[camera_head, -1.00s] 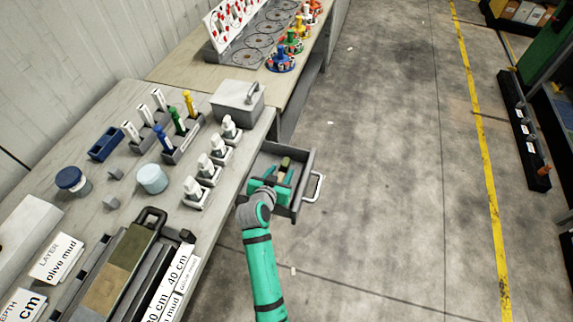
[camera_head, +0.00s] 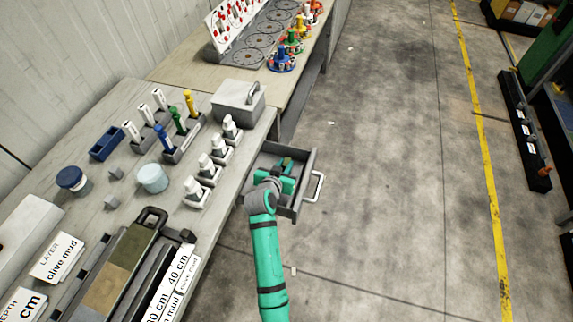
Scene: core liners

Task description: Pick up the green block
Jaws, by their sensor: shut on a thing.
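My gripper (camera_head: 288,171) is inside the open drawer (camera_head: 303,160) at the bench's right edge. It is shut on a small dark green block (camera_head: 287,162), of which only a little shows at the fingers. My wrist and forearm hide most of the block and the near part of the drawer. I cannot tell whether the block is clear of the drawer floor.
The drawer's front with its handle (camera_head: 316,187) stands out over open floor to the right. On the bench are a grey lidded box (camera_head: 237,104), several white-topped holders (camera_head: 205,168), coloured markers in a rack (camera_head: 178,125) and a core tray (camera_head: 120,260).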

